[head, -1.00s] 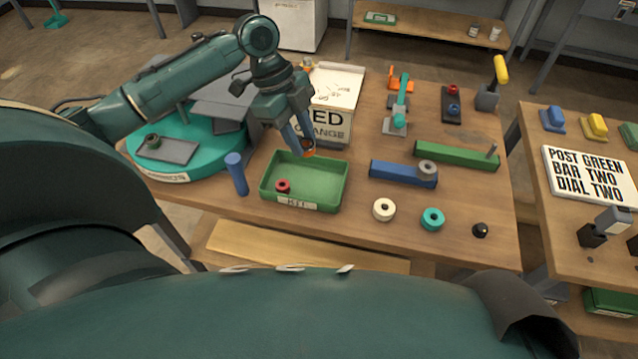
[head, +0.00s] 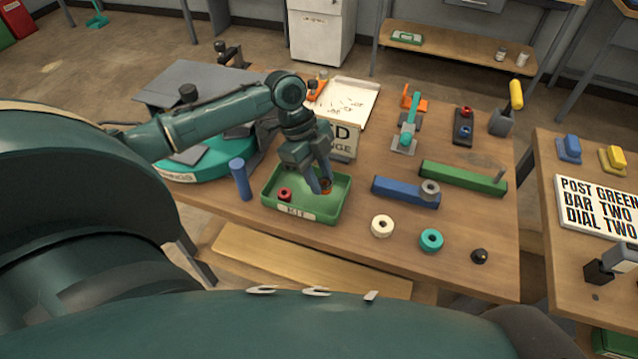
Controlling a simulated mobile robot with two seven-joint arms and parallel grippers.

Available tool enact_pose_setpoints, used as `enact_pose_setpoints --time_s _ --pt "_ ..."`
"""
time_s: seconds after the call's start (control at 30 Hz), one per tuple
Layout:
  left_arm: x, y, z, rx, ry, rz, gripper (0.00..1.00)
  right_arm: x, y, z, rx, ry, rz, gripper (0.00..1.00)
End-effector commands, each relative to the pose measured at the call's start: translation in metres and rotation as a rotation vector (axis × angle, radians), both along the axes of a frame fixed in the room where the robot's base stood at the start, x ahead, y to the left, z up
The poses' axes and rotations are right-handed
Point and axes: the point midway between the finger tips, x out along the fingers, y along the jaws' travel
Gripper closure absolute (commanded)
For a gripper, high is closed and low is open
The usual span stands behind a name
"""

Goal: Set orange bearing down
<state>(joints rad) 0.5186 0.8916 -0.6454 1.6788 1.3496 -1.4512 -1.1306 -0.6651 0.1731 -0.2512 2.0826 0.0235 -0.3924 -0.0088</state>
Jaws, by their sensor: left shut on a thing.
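My left gripper (head: 321,187) points down into the green kit tray (head: 268,197), over its right half. It is shut on the orange bearing (head: 327,186), which is partly hidden by the fingers. The bearing is inside the tray's outline; I cannot tell whether it touches the floor. A red bearing (head: 285,194) lies in the tray's left half, apart from the gripper. My right gripper is not in view.
A blue post (head: 240,179) stands just left of the tray. A lettered box (head: 346,140) is behind it. A blue bar (head: 400,190) with a grey ring lies to the right. White (head: 382,226) and teal (head: 431,240) rings lie in front, with bare wood around them.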

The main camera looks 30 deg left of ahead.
Motion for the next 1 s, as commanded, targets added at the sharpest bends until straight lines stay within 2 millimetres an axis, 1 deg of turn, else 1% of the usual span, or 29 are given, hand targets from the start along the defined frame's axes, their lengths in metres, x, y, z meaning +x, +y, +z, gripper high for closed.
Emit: enact_pose_setpoints --time_s 0.13,0.23,0.47,0.6,0.63,0.87,1.0 --pt "-0.001 0.0 -0.021 -0.001 0.004 0.002 0.95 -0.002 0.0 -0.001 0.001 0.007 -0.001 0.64" --pt "-0.001 0.0 -0.032 -0.001 0.001 0.001 0.95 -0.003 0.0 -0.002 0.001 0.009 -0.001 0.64" --pt "0.0 0.0 -0.033 0.0 0.0 0.0 0.95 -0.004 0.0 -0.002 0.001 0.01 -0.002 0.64" --pt "0.0 0.0 -0.037 0.0 0.001 0.001 0.95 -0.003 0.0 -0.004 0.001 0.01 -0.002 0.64" --pt "0.0 0.0 -0.036 0.0 0.001 0.0 0.68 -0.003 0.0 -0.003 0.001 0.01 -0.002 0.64" --pt "0.0 0.0 -0.036 0.0 0.001 0.0 0.49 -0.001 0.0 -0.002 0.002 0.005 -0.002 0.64" --pt "0.0 0.0 -0.036 0.0 0.001 0.0 0.49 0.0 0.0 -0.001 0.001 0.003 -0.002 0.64"
